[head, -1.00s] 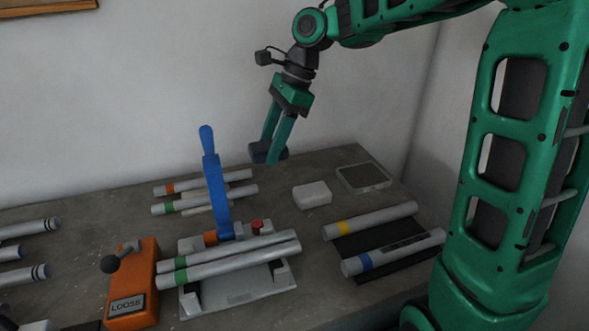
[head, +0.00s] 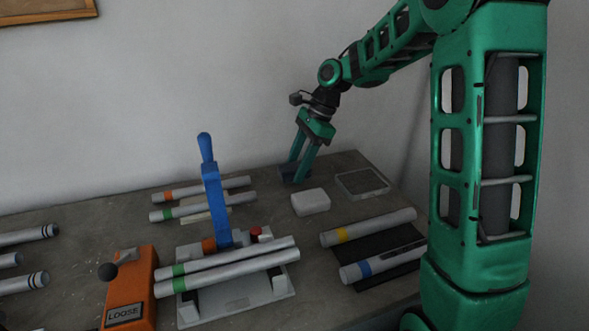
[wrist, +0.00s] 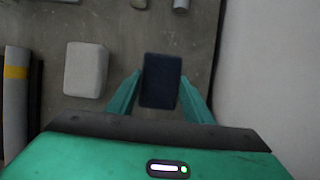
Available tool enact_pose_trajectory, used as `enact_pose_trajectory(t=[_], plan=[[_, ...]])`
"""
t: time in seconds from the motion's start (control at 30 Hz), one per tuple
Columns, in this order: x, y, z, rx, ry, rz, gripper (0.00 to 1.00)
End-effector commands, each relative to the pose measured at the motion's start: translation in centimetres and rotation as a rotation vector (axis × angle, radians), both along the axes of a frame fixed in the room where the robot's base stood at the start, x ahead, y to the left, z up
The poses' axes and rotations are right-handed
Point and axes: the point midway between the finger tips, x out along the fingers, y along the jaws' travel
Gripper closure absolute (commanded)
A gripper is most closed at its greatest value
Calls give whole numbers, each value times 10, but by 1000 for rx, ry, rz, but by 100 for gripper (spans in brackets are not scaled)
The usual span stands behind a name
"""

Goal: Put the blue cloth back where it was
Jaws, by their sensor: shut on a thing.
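The blue cloth is a dark navy folded pad; in the wrist view the cloth (wrist: 161,82) lies between my two green fingers. My gripper (head: 296,174) is shut on it. In the head view the cloth (head: 288,175) is low over the back of the table, behind the white block, partly covered by my fingers. I cannot tell whether it touches the table top. A shallow grey-topped tray (head: 362,184) is to its right, apart from it.
A white block (head: 310,202) stands close by; it also shows in the wrist view (wrist: 86,69). Tubes lie on a black mat (head: 372,251) at front right. A jig with an upright blue lever (head: 212,190) and an orange box marked LOOSE (head: 128,290) are left. The wall is close behind.

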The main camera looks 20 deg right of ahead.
Motion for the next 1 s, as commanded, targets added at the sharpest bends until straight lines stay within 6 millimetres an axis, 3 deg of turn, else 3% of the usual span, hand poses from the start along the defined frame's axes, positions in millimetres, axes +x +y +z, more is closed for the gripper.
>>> enact_pose_trajectory(t=[0.1,0.4,0.43,0.5,0.83,1.0], plan=[[0,0,-9,0,1,1,75],[0,0,-11,0,0,0,75],[0,0,-11,0,0,1,49],[0,0,-10,0,0,1,35],[0,0,-8,0,-1,1,35],[1,-7,8,0,-4,-2,35]])
